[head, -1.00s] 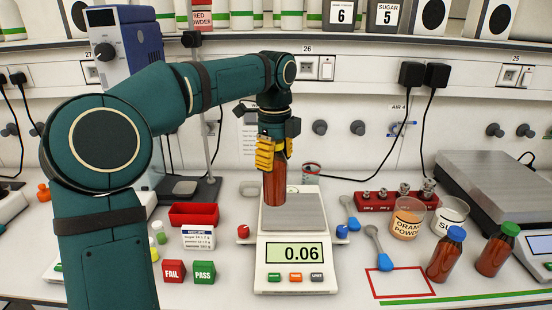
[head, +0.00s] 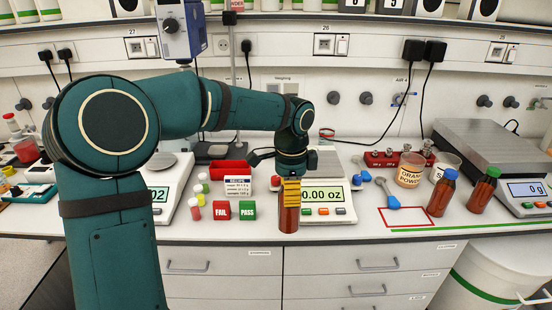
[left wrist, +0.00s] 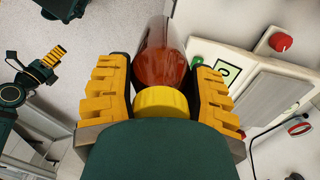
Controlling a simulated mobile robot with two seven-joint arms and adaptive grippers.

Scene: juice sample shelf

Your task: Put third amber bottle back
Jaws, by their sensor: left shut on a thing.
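My left gripper (head: 290,191) is shut on an amber bottle (head: 289,219) and holds it upright in front of the scale, near the counter's front edge. In the left wrist view the gripper (left wrist: 162,66) has its yellow fingers either side of the amber bottle (left wrist: 160,58), whose yellow cap (left wrist: 160,103) faces the camera. A blue-capped amber bottle (head: 441,196) and a green-capped amber bottle (head: 482,194) stand at the right. A yellow-fingered gripper, my right one (left wrist: 47,62), shows at the left of the left wrist view; its jaw opening is unclear.
The scale (head: 345,212) reads 0.00 oz. PASS (head: 248,210) and FAIL (head: 221,210) blocks stand left.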

